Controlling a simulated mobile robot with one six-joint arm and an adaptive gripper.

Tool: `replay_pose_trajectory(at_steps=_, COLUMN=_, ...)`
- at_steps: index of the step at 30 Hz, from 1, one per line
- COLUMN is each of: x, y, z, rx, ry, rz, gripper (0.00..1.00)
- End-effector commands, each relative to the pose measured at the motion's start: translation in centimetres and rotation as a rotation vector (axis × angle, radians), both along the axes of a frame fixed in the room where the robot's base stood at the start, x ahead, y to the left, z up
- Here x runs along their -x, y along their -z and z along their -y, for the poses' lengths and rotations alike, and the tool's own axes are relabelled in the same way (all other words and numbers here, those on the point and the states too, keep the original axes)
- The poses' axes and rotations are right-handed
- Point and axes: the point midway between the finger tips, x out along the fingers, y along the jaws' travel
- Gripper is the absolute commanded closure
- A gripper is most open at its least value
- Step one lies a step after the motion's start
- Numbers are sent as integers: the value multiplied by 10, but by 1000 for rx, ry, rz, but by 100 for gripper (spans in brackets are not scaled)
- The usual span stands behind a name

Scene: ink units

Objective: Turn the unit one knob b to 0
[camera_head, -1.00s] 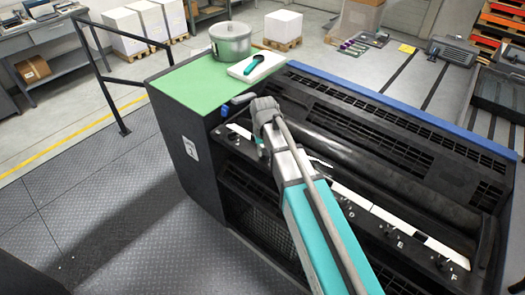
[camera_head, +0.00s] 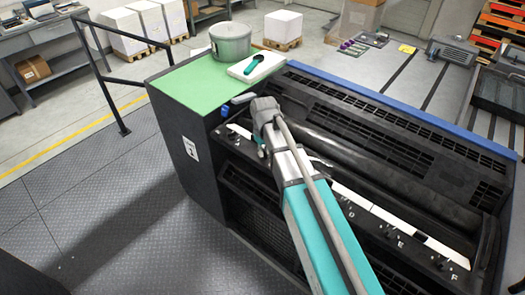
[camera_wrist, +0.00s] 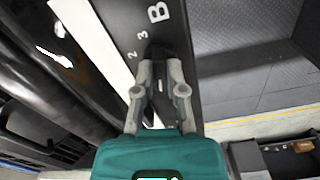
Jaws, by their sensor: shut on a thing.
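Knob b (camera_wrist: 158,53) is a small dark knob on the black panel strip in the wrist view, below the white letter B. The numbers 3 and 2 show beside it; the rest of its scale is hidden, and I cannot read its pointer. My gripper (camera_wrist: 160,66) has its two grey fingers closed around the knob, one on each side. In the head view my arm reaches over ink unit one (camera_head: 192,190), which has a white label on its end; the arm hides the knob and the fingertips there.
A pot (camera_head: 231,42) and a white tray (camera_head: 257,66) with a teal tool stand on the unit's green top. Letters D, E and F mark other knob places along the strip to the right. A black handrail (camera_head: 103,75) stands at left. The floor beside the unit is clear.

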Motion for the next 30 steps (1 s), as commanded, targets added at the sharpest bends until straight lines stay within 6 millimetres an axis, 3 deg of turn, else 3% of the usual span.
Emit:
replay_pose_trajectory(at_steps=5, x=0, y=0, z=1, rx=2, ry=-1, rz=0, gripper=100)
replay_pose_trajectory(at_steps=6, x=0, y=0, z=1, rx=2, ry=0, rz=0, gripper=77)
replay_pose_trajectory(at_steps=11, x=0, y=0, z=1, rx=2, ry=0, rz=0, gripper=50)
replay_pose_trajectory(at_steps=30, x=0, y=-4, z=0, rx=1, ry=1, rz=0, gripper=50)
